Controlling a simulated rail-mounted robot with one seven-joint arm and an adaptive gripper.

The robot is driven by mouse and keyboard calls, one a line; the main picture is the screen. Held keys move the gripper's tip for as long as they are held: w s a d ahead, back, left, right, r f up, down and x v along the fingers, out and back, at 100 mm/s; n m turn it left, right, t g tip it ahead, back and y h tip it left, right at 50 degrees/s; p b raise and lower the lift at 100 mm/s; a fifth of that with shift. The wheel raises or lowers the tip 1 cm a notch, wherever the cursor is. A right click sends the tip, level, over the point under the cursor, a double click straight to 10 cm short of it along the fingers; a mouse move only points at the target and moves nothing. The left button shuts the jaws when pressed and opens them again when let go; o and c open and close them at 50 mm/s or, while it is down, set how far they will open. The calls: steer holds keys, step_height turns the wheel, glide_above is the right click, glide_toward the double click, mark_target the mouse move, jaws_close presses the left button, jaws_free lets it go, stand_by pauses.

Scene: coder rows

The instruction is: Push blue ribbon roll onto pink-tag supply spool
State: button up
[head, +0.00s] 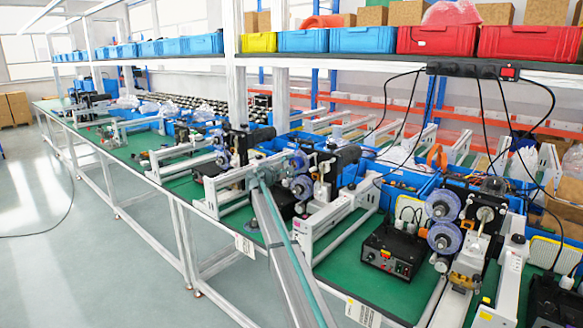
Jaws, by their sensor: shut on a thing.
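Two blue-and-white ribbon rolls, an upper one (442,205) and a lower one (445,238), sit on the coder machine at the front right. Two similar rolls, an upper one (300,164) and a lower one (302,187), sit on the middle machine. A bare metal spool (485,214) shows right of the front rolls. A small pinkish mark seems to show on the white frame below the middle machine, too small to be sure it is the pink tag.
A long silver and teal bar (285,265) crosses the front of the bench. A black control box (392,248) stands on the green bench top (345,272). Black cables hang from the shelf at right. Blue bins (303,41) and red bins (437,41) line the shelf.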

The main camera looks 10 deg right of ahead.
steer(key=shift+w+d, duration=0.4)
stand_by(0.4)
steer(key=o, duration=1.1)
steer(key=shift+o, duration=0.2)
